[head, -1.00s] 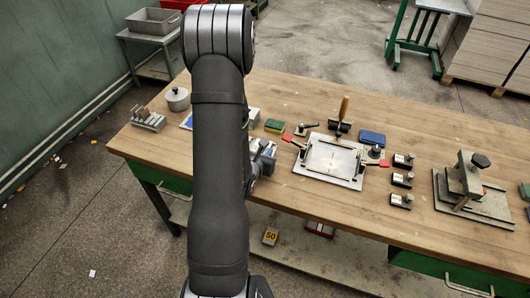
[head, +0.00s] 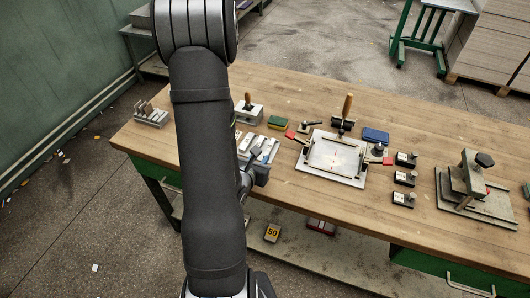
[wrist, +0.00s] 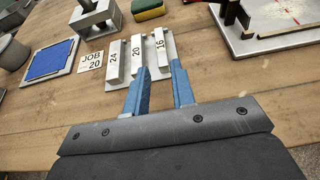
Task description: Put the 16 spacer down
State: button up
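The 16 spacer (wrist: 160,43) is a pale narrow bar. It rests in the light rack beside the 20 spacer (wrist: 137,52) and the 24 spacer (wrist: 114,60), at the right end of the row. My gripper (wrist: 160,66) has two blue fingers set apart, at the near end of the 16 spacer, with a visible gap between them. No spacer appears clamped. In the head view the rack (head: 258,148) shows just right of my arm, which hides my fingertips there.
A JOB 20 card (wrist: 91,55) and a blue pad (wrist: 51,62) lie left of the rack. A green-yellow sponge (wrist: 148,9) is behind it. A plate fixture (head: 335,158) stands to the right. Bare wood lies in front of the rack.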

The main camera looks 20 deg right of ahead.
aim_at(268, 151)
jog(key=shift+v, duration=1.9)
jog(key=x, duration=1.2)
jog(key=shift+d+f, duration=0.1)
jog(key=shift+r, duration=1.05)
jog(key=shift+f, duration=0.1)
